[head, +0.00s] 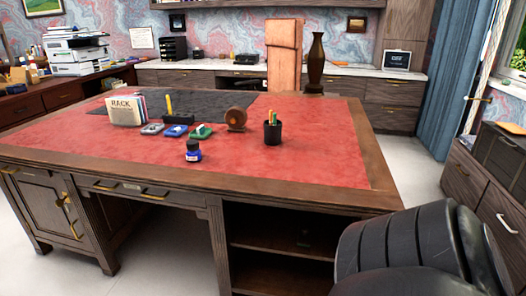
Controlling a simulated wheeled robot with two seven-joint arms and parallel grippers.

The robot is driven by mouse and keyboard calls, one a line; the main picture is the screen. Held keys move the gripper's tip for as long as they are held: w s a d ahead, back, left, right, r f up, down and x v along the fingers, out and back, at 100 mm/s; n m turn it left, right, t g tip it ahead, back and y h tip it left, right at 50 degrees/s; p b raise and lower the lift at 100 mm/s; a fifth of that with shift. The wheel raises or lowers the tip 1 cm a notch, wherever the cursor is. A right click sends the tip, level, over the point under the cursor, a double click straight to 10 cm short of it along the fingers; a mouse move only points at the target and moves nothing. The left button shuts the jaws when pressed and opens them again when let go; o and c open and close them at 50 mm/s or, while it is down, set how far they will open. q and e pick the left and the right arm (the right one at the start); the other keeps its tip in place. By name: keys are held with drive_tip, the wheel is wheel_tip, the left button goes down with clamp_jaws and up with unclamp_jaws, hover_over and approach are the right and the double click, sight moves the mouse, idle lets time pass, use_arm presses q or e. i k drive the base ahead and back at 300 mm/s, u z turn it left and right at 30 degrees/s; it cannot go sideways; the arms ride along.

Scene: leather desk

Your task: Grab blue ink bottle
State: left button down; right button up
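The blue ink bottle (194,156) is small, with a dark cap and a blue body. It stands upright near the front edge of the red leather top of the desk (300,150), left of the middle. Nothing touches or covers it. Neither of my grippers shows in the head view.
Behind the bottle are small coloured items (175,131), a round brown object (236,119) and a card holder (126,110). A black pen cup (272,133) stands to its right. The leather around the bottle is clear. A large dark ribbed shape (420,250) fills the lower right.

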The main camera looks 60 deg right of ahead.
sight(195, 156)
drive_tip(key=z, duration=1.25)
drive_tip(key=i, duration=0.55)
